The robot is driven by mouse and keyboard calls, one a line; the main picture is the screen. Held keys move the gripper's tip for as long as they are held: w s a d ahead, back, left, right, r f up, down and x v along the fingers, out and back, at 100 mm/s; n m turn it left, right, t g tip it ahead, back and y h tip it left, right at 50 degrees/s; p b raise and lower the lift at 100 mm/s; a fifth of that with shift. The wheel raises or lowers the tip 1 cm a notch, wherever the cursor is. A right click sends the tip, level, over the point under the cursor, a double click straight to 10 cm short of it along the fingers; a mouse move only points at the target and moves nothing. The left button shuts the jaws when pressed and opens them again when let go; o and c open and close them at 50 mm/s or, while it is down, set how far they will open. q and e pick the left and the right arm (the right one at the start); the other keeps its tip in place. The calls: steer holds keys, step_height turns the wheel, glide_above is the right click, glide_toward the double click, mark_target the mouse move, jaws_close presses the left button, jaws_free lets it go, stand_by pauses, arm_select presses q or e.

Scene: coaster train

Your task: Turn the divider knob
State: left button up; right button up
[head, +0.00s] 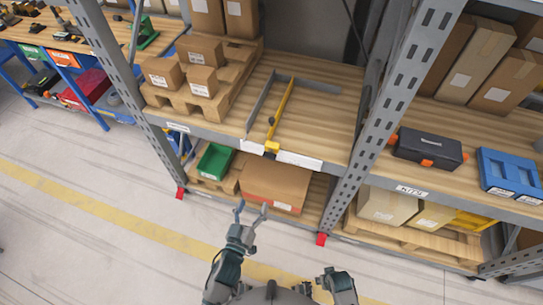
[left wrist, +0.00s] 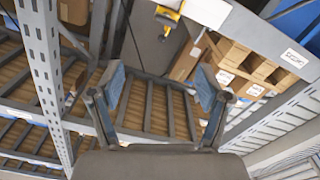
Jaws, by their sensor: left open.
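A yellow divider (head: 283,108) lies front to back on the wooden deck of the middle shelf bay. In the left wrist view a yellow part (left wrist: 167,15), seemingly the divider's front end, shows at the top, cut off by the frame. My left gripper (head: 252,208) is open and empty, below and in front of the knob, apart from it. Its two spread fingers also show in the left wrist view (left wrist: 162,84). My right arm shows low in the head view; its jaws are unclear.
Grey metal brackets (head: 260,101) stand beside the divider. Cardboard boxes (head: 202,80) are on a pallet at left. A large carton (head: 275,184) and a green bin (head: 214,161) sit on the lower level. Perforated uprights (head: 352,165) flank the bay. The front floor is clear.

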stand_by(0.3)
arm_select(q)
steer(key=shift+s, duration=0.1)
steer(key=v, duration=1.2)
